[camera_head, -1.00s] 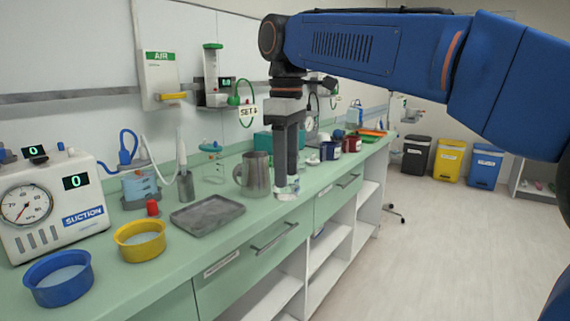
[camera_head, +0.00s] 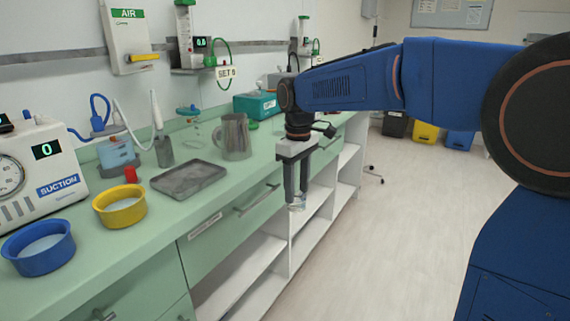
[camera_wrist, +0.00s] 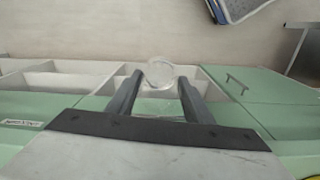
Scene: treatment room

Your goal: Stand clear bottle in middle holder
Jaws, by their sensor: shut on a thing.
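My gripper (camera_head: 296,199) is shut on the clear bottle (camera_head: 298,204), a small see-through thing at its fingertips. In the head view they hang in the air in front of the counter's front edge, over the floor side of the open shelves. In the wrist view the clear bottle (camera_wrist: 160,72) shows as a round pale outline between the two dark fingers (camera_wrist: 155,92). I cannot make out a middle holder in these frames.
A grey tray (camera_head: 188,190), yellow bowl (camera_head: 119,220), blue bowl (camera_head: 38,262) and metal jug (camera_head: 235,137) stand on the green counter (camera_head: 150,240). A suction unit (camera_head: 45,165) stands at the left. The floor (camera_head: 400,240) to the right is clear.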

